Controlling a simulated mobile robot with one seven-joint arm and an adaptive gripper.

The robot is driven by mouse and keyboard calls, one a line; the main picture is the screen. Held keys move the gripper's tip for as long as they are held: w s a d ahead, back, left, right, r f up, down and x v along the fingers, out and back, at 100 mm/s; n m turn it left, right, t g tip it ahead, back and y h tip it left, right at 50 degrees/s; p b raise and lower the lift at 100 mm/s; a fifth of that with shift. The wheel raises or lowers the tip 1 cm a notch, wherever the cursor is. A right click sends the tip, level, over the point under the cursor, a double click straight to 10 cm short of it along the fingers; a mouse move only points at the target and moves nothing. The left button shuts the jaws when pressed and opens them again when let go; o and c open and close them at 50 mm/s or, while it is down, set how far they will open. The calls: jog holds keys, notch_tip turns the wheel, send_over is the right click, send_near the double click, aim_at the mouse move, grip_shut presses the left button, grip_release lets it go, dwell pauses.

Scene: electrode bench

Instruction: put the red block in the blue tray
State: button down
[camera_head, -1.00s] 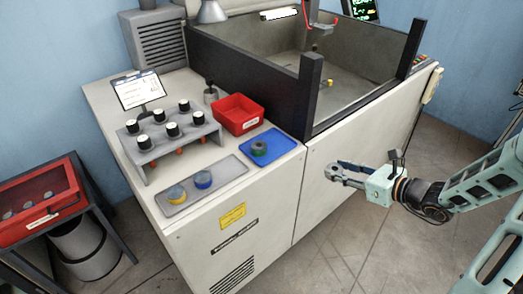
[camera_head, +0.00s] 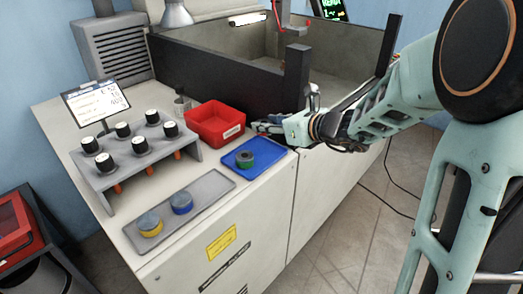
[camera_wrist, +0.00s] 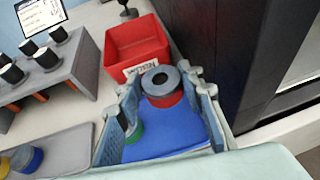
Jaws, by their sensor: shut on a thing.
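My gripper (camera_head: 264,125) is at the back right edge of the blue tray (camera_head: 262,166), just above the bench. In the wrist view its two fingers (camera_wrist: 165,92) are shut on a round block with a red side and grey top, the red block (camera_wrist: 163,98). In the head view I cannot make out the block between the fingers. The blue tray (camera_wrist: 180,132) lies below the fingers in the wrist view. A green block (camera_head: 244,159) with a dark top stands on the tray; it is partly hidden by the left finger in the wrist view (camera_wrist: 133,133).
A red bin (camera_head: 215,125) stands behind the tray. A grey tray (camera_head: 208,190) with a yellow block (camera_head: 150,226) and a blue block (camera_head: 181,204) lies at front left. A rack (camera_head: 105,180) with several black-and-white knobs stands at left. The dark basin wall (camera_head: 225,75) rises behind.

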aim_at(268, 153)
jog(key=shift+f+b, duration=0.55)
jog(key=shift+f, duration=2.65)
jog(key=shift+f, duration=0.2)
jog(key=c, duration=1.3)
grip_release()
jog(key=shift+r, duration=0.15)
jog(key=shift+s+d+r, duration=0.15)
jog(key=shift+s+d, duration=0.05)
jog(key=shift+d, duration=0.1)
jog(key=p+v, duration=0.1)
jog(key=v, duration=1)
jog(key=shift+s, duration=0.2)
